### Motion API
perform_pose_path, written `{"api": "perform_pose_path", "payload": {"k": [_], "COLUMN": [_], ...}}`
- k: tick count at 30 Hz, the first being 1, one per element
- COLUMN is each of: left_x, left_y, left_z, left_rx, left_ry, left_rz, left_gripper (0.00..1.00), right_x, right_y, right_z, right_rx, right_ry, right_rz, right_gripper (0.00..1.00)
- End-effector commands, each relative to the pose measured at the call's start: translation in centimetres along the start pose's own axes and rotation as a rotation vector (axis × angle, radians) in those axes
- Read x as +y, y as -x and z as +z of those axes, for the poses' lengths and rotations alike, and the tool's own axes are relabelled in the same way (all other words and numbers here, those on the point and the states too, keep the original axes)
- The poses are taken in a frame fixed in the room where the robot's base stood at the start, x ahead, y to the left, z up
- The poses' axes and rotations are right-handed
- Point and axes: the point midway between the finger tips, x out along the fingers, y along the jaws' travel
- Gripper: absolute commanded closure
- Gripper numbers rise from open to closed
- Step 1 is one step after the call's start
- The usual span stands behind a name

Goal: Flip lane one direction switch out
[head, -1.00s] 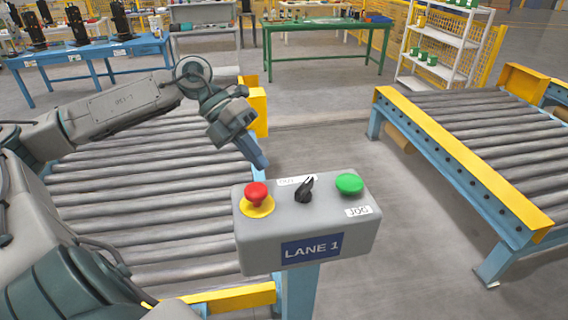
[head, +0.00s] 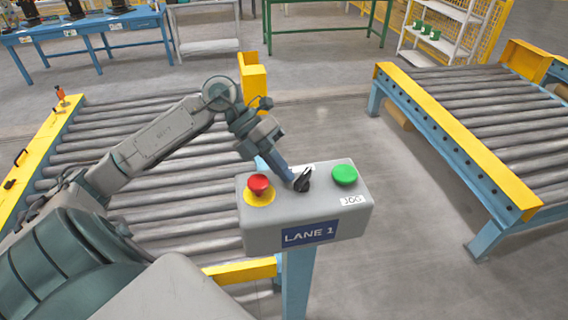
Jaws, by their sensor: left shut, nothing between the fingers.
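The grey control box labelled LANE 1 (head: 247,232) stands on a blue post. Its black direction switch (head: 303,181) sits on the top face between the red button and the green button. My left gripper (head: 290,182) is shut with nothing in it. Its tip is at the left side of the switch, touching or very close; I cannot tell which. The gripper hides part of the box's top and the label behind the switch. My right gripper is not in view.
A red mushroom button (head: 258,184) on a yellow ring is close left of the gripper tip. A green button (head: 344,175) is to the right, above a JOG label (head: 352,200). Roller conveyors (head: 130,150) lie at left and right (head: 490,115).

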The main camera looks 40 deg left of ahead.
Motion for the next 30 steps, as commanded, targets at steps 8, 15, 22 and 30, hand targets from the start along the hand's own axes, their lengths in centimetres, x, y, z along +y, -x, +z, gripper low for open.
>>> {"api": "perform_pose_path", "payload": {"k": [8,15,22,30], "left_x": [-0.4,-0.4,-0.3,-0.4], "left_y": [-0.4,-0.4,-0.5,-0.5], "left_z": [0.0,0.0,-0.1,-0.3], "left_rx": [-0.001,-0.001,-0.001,-0.001], "left_ry": [0.001,0.001,0.000,0.000], "left_rz": [0.000,0.000,0.001,0.000], "left_gripper": [1.00,1.00,1.00,1.00], "right_x": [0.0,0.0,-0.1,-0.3], "right_y": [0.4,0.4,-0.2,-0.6], "right_z": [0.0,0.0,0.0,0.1], "right_rx": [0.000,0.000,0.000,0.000], "right_ry": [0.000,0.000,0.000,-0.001], "right_rz": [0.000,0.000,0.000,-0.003], "right_gripper": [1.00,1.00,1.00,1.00]}}
